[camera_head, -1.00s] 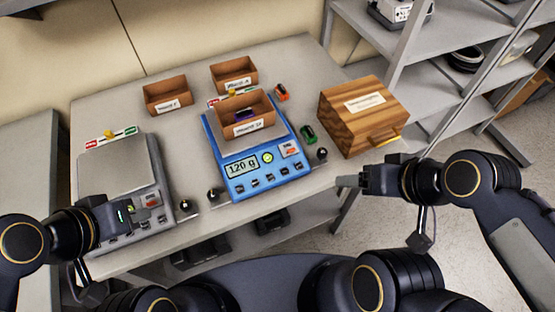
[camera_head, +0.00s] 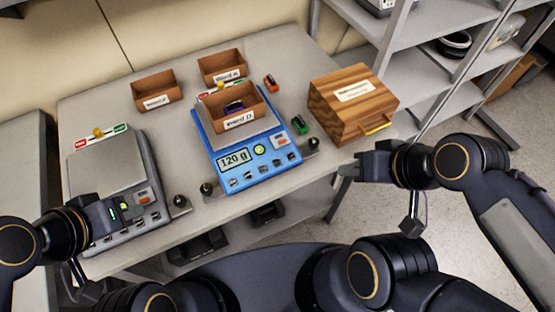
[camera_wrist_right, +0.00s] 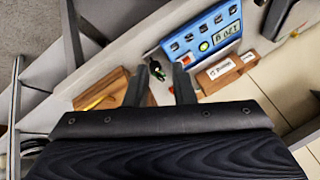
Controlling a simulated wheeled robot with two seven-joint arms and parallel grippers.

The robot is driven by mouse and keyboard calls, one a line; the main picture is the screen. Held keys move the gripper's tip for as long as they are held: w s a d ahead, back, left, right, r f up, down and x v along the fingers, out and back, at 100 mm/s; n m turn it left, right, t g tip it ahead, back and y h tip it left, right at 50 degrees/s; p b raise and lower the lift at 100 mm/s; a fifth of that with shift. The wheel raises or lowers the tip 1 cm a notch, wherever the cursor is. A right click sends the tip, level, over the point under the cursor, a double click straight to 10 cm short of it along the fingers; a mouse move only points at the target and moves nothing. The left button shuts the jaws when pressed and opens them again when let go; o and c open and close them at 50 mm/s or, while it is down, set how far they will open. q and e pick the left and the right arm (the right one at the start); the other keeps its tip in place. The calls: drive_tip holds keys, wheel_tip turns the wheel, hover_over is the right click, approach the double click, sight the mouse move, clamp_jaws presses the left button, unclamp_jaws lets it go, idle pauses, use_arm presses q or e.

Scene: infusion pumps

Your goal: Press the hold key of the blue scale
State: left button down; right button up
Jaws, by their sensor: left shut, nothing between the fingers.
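The blue scale (camera_head: 255,173) stands on the table and its display (camera_head: 233,160) reads 120 g. Several small dark keys, a round green-ringed button (camera_head: 259,149) and a red-marked label (camera_head: 281,140) are on its front panel. The key labels are too small to read. An open brown box (camera_head: 240,123) with a dark item inside sits on its pan. My left gripper (camera_head: 128,208) is shut and empty over the grey scale's front panel. My right gripper (camera_head: 349,172) is right of the blue scale, apart from it. The right wrist view shows its two fingers (camera_wrist_right: 163,84) apart with nothing between them.
A grey scale (camera_head: 108,175) stands left of the blue one. Two brown boxes (camera_head: 155,98) (camera_head: 222,75) are behind. A wooden box (camera_head: 325,108) with a handle stands at the right. A green item (camera_head: 299,125) and small dark knobs (camera_head: 206,189) (camera_head: 313,144) are beside the blue scale.

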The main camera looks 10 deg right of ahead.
clamp_jaws()
idle(1.2)
